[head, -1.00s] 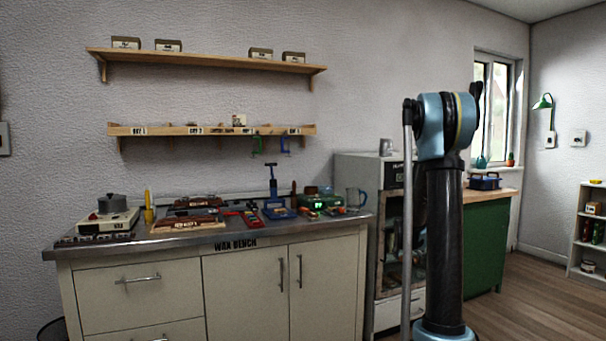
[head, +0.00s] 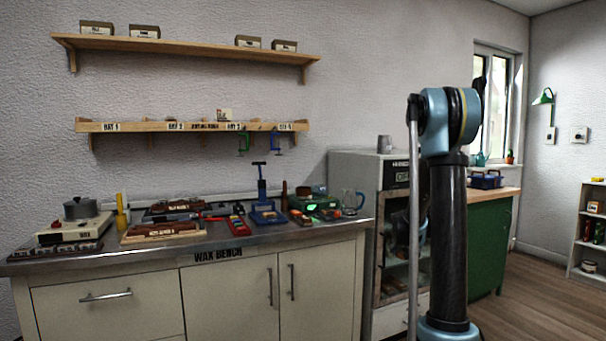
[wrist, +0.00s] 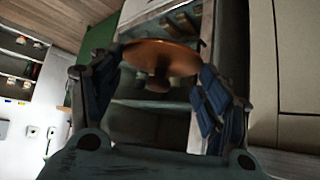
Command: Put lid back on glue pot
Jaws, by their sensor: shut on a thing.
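My gripper (wrist: 160,72) shows in the wrist view, its two blue-padded fingers on either side of a round copper-coloured lid (wrist: 160,54). The lid's dark knob (wrist: 158,82) sits between the fingers and points toward the wrist. The gripper is shut on the lid and holds it in the air. In the head view the gripper and lid are hidden; only my arm shows at the right. A grey pot (head: 80,209) sits on a cream hot plate (head: 72,230) at the bench's left end. I cannot tell whether it is the glue pot.
The metal-topped wax bench (head: 150,252) is crowded with tools, including a blue press (head: 266,205) and a glass jug (head: 352,201). A glass-fronted cabinet (head: 358,172) stands beside it. A green wooden-topped bench (head: 490,235) stands behind my arm. Wooden floor is open at right.

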